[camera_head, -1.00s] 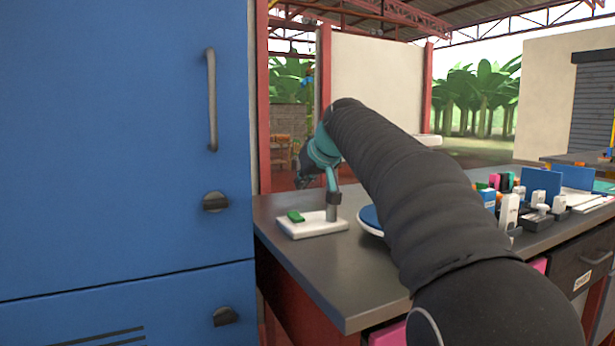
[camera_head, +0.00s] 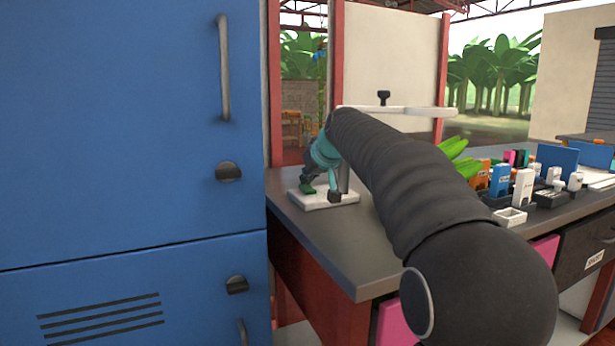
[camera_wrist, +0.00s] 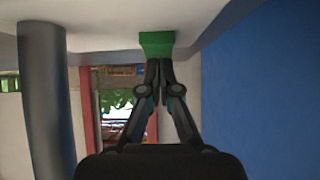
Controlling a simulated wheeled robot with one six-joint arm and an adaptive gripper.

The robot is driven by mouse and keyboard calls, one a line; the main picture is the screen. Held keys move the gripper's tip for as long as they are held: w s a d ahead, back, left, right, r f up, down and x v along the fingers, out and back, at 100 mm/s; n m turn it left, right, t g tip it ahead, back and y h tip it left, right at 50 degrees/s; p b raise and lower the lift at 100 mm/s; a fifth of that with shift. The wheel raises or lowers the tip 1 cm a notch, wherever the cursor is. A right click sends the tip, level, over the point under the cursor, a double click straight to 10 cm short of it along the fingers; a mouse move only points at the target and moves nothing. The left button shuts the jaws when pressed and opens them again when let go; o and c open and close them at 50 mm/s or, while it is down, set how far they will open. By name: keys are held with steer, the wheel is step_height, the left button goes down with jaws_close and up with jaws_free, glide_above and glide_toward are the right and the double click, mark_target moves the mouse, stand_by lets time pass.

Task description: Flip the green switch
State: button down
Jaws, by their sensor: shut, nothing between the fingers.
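The green switch (camera_head: 307,188) sits on the left part of a white base (camera_head: 322,203) near the left end of the grey counter. My gripper (camera_head: 309,180) is directly above the switch and hides part of it. In the wrist view, the switch (camera_wrist: 157,43) is a green block on the white base. My gripper (camera_wrist: 158,63) is shut and empty there, its fingertips at the edge of the block. They look to be touching it or very close; I cannot tell which.
A grey post (camera_wrist: 47,95) rises from the base beside my gripper. A blue cabinet (camera_head: 120,130) stands close on the left. Green bananas (camera_head: 457,155) and small boxes (camera_head: 500,178) lie beyond my arm on the grey counter (camera_head: 345,245).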

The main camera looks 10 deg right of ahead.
steer(key=shift+w+f, duration=0.1)
steer(key=shift+f, duration=0.3)
steer(key=shift+r, duration=0.1)
steer(key=shift+s+d+f+b, duration=0.15)
steer(key=shift+s+f+b, duration=0.1)
steer(key=shift+s+b, duration=0.5)
